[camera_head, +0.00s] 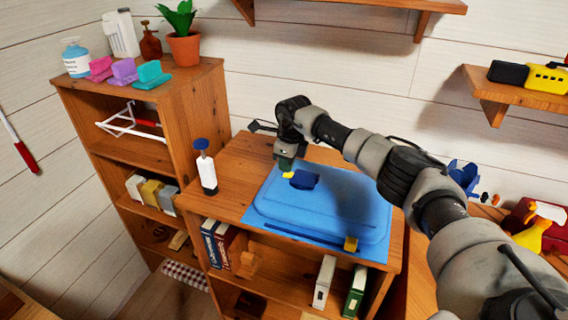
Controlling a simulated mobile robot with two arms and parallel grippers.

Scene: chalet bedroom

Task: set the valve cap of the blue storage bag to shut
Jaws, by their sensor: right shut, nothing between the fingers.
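The blue storage bag (325,222) lies flat on top of the low wooden cabinet. A dark blue piece that looks like its valve cap (305,180) is near the bag's back left part, with a small yellow bit (288,175) beside it. Whether the cap is open or shut is too small to tell. A yellow clip (351,244) sits at the bag's front right edge. My right gripper (285,165) points down just behind and left of the cap, shut and empty; I cannot tell whether it touches. My left gripper is out of view.
A white bottle with a blue top (207,172) stands left of the bag. A taller shelf (200,95) with a plant, bottles and coloured items rises at the left. Wall shelves (530,92) hang above.

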